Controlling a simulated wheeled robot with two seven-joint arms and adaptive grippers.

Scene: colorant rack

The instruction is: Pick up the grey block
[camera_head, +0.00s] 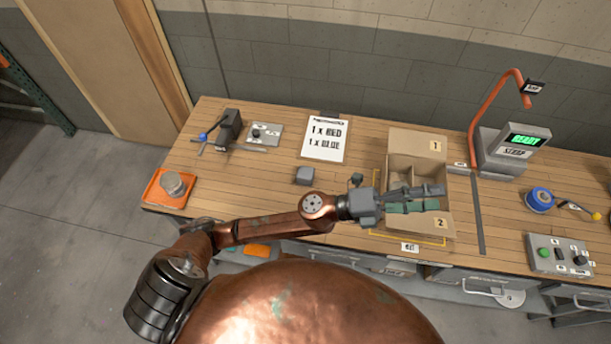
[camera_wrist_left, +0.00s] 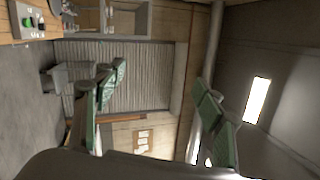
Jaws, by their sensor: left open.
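The grey block (camera_head: 305,175) is a small cube on the wooden table, left of the cardboard box and below the printed sheet in the head view. My left arm comes in from the left and passes just in front of the block. My left gripper (camera_head: 428,198) is over the cardboard box, well to the right of the block, pointing right. Its green-padded fingers are apart and empty in the left wrist view (camera_wrist_left: 162,90). The block does not show in the left wrist view. My right gripper is not in view.
The divided cardboard box (camera_head: 418,143) is marked 1 and 2, partly covered by my gripper. A sheet (camera_head: 325,137) reads 1 x RED, 1 x BLUE. An orange tray (camera_head: 157,196) holds a round tin. A scale (camera_head: 510,150), blue tape roll (camera_head: 540,199) and button box (camera_head: 560,254) stand right.

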